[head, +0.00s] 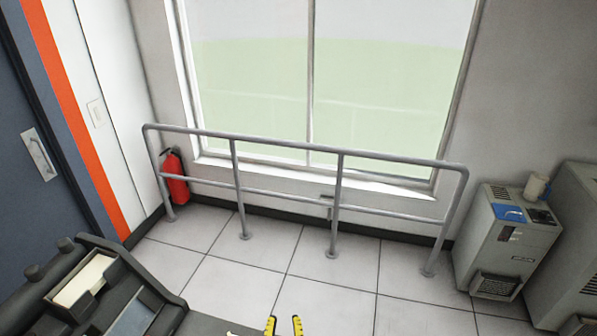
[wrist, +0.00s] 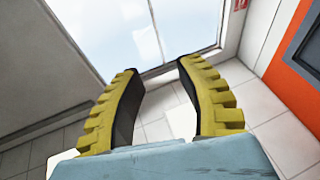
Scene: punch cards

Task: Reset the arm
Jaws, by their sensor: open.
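My gripper (head: 284,325) shows at the bottom edge of the head view as two yellow fingertips with a gap between them. In the wrist view my gripper (wrist: 154,80) has two yellow ridged fingers with dark inner pads, spread apart. Nothing is between them. The floor, wall and window lie beyond the fingers. The rest of my arm is out of the head view.
A grey railing (head: 340,200) stands before the window (head: 315,90), with a red fire extinguisher (head: 174,180) at its left end. Grey machines (head: 503,250) stand at the right. A dark console with a card tray (head: 85,282) is at lower left. Floor between is clear.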

